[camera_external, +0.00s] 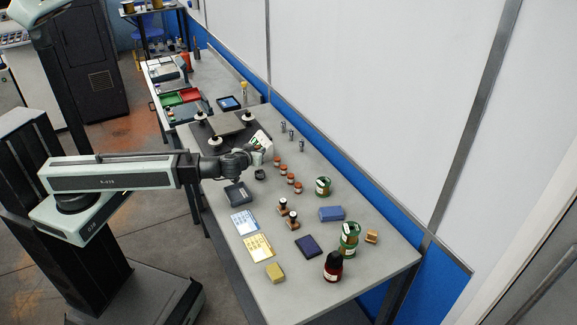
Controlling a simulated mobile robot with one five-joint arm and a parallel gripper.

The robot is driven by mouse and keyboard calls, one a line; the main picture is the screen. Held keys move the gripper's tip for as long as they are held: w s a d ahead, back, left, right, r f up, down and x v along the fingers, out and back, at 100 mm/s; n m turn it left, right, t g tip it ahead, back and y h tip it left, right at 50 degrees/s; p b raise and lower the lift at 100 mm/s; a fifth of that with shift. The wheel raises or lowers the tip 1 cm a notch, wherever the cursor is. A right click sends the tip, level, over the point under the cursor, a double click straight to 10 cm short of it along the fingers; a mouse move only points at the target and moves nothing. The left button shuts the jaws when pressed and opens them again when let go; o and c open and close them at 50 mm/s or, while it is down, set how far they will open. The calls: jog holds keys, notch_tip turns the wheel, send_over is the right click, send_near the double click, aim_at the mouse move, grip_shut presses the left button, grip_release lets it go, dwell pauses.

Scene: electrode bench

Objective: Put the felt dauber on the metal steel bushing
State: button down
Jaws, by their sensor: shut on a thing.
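My gripper (262,154) is over the middle of the bench, beside a white labelled thing (261,140). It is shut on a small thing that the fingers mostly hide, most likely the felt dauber. I cannot make out its shape or whether it touches anything. Several small upright metal pieces stand behind and to the right of the gripper, near the wall. One of them (283,127) may be the steel bushing, but they are too small to tell apart.
Several small red-brown jars (290,178) stand in a row right of my gripper. A dark grey tray (238,194) lies below it. A plate on white-knobbed posts (227,123) is behind left.

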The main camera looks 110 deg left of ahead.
aim_at(260, 172)
notch_tip(260, 172, down, 8)
jog(key=b, duration=0.6)
jog(key=shift+r, duration=0.4)
jog(key=shift+f, duration=0.15)
jog(key=c, duration=1.3)
grip_release()
jog(key=shift+r, duration=0.35)
jog(key=p+v, duration=0.4)
jog(key=v, duration=0.8)
jog(key=shift+d+f, duration=0.1)
jog(key=shift+f, duration=0.1)
